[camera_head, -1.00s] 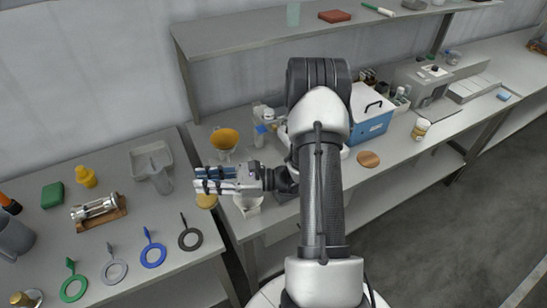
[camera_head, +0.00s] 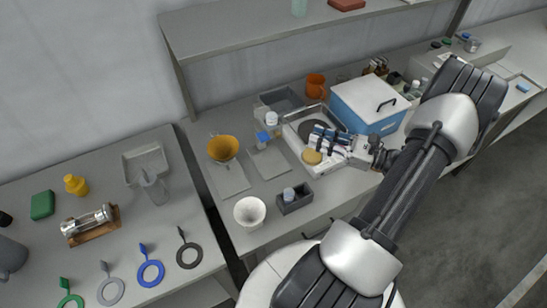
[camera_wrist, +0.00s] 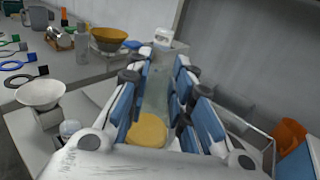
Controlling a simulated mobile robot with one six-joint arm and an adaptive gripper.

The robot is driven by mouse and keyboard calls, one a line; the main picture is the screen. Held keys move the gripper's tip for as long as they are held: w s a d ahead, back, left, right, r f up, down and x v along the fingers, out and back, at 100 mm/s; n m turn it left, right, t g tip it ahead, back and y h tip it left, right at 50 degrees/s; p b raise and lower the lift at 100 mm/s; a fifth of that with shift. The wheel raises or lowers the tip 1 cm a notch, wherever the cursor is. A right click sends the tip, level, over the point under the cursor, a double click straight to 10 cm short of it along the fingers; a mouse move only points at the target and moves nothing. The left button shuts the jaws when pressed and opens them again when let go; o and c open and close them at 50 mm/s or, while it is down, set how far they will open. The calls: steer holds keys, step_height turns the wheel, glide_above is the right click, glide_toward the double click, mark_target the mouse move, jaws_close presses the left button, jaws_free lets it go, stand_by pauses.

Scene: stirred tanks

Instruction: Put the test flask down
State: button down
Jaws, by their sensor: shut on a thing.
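My gripper (camera_head: 318,143) is shut on the test flask, seen in the wrist view as a clear body (camera_wrist: 156,92) between the blue-padded fingers. A round yellow end (camera_wrist: 147,131) faces the wrist camera. In the head view the yellow end (camera_head: 312,157) shows just below the fingers, and the fingers hide most of the clear body. The flask is over or beside the shallow white-rimmed tray (camera_head: 291,128) on the middle bench. I cannot tell whether the flask touches anything beneath it.
A blue cooler box (camera_head: 375,121) stands close behind my gripper. An orange mug (camera_head: 316,86) and grey tray (camera_head: 271,101) are further back. A dark box (camera_head: 296,205) with a small bottle and a white bowl (camera_head: 250,211) are in front, an orange bowl (camera_head: 223,149) to the left.

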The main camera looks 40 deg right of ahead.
steer(key=f+b, duration=0.1)
steer(key=f, duration=0.1)
steer(key=f+b, duration=0.1)
steer(key=shift+w+d+f+b, duration=0.25)
steer(key=shift+f+b, duration=0.05)
steer(key=shift+w+f, duration=0.2)
steer(key=shift+w, duration=0.05)
steer(key=w+a+f+b, duration=0.1)
steer(key=w+a+f, duration=0.2)
steer(key=w, duration=0.3)
steer(key=w+a+f+b, duration=0.2)
steer(key=w+f, duration=0.2)
steer(key=w, duration=0.2)
steer(key=shift+a+f, duration=0.25)
steer(key=shift+a, duration=0.15)
steer(key=shift+w, duration=0.1)
steer(key=shift+f+b, duration=0.15)
steer(key=shift+b, duration=0.15)
steer(key=c, duration=1.4)
jaws_free()
